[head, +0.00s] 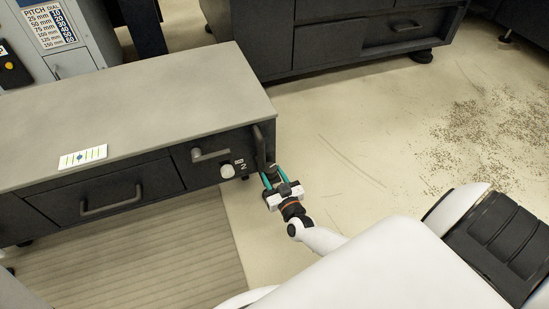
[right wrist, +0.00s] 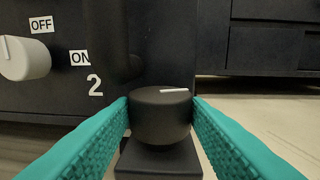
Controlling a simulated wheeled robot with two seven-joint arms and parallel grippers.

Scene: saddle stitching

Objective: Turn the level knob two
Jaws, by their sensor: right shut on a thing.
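The level knob is a black round knob (right wrist: 160,118) with a white line on its top, and the line points to the right in the right wrist view. It sits on a black square block at the cabinet's front corner, beside a white "2" (right wrist: 95,85). My right gripper (head: 270,180) is at this corner in the head view. Its teal fingers are shut on the knob, one on each side. In the head view the gripper largely hides the knob. My left gripper is not in view.
A pale grey knob (right wrist: 28,58) with OFF and ON labels is left of the "2"; it also shows in the head view (head: 228,171). A dark upright handle (head: 259,147) stands close to my gripper. A drawer handle (head: 110,201) is further left. The floor to the right is open.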

